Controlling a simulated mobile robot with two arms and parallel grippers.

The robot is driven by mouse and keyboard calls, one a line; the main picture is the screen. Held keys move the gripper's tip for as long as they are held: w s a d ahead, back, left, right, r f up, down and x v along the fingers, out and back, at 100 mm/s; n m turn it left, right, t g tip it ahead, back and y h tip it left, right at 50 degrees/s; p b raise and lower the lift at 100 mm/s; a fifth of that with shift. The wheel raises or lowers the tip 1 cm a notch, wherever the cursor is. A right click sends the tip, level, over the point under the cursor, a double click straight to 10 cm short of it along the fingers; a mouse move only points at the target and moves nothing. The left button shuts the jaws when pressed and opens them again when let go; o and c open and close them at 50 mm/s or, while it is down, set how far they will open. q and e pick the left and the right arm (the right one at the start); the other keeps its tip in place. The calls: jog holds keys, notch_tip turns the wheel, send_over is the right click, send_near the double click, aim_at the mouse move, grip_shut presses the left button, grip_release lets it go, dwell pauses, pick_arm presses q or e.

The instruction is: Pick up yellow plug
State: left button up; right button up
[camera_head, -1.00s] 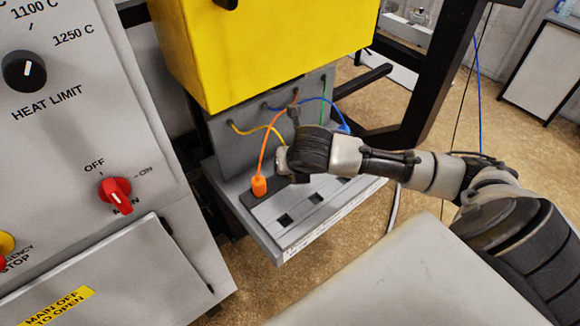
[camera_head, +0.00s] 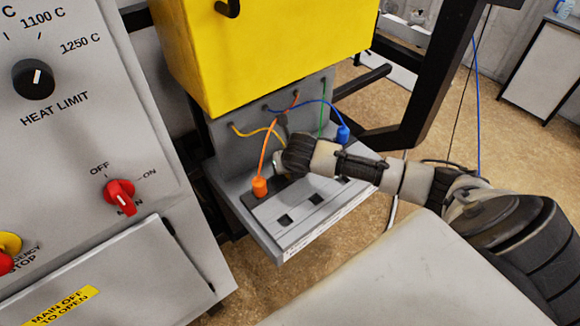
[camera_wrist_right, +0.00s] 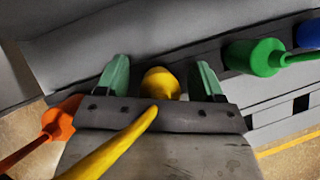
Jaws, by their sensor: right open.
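The yellow plug (camera_wrist_right: 160,82) shows in the right wrist view between the two green fingers of my right gripper (camera_wrist_right: 160,80). The fingers are open, with a gap on each side of the plug. Its yellow cable (camera_wrist_right: 110,150) runs toward the camera across the gripper body. In the head view the yellow cable (camera_head: 258,130) drops from the panel behind my right gripper (camera_head: 282,165), which hides the plug. My left gripper is not in view.
The orange plug (camera_head: 260,186) stands left of my gripper and the blue plug (camera_head: 343,134) right of it. A green plug (camera_wrist_right: 254,57) is close by on the right. The grey socket shelf (camera_head: 290,240) has empty square holes in front. A yellow box (camera_head: 260,50) overhangs behind.

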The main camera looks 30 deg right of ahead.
jog(key=shift+w+f, duration=0.15)
jog(key=shift+f, duration=0.15)
jog(key=shift+c, duration=0.5)
jog(key=c, duration=0.9)
jog(key=shift+r, duration=0.1)
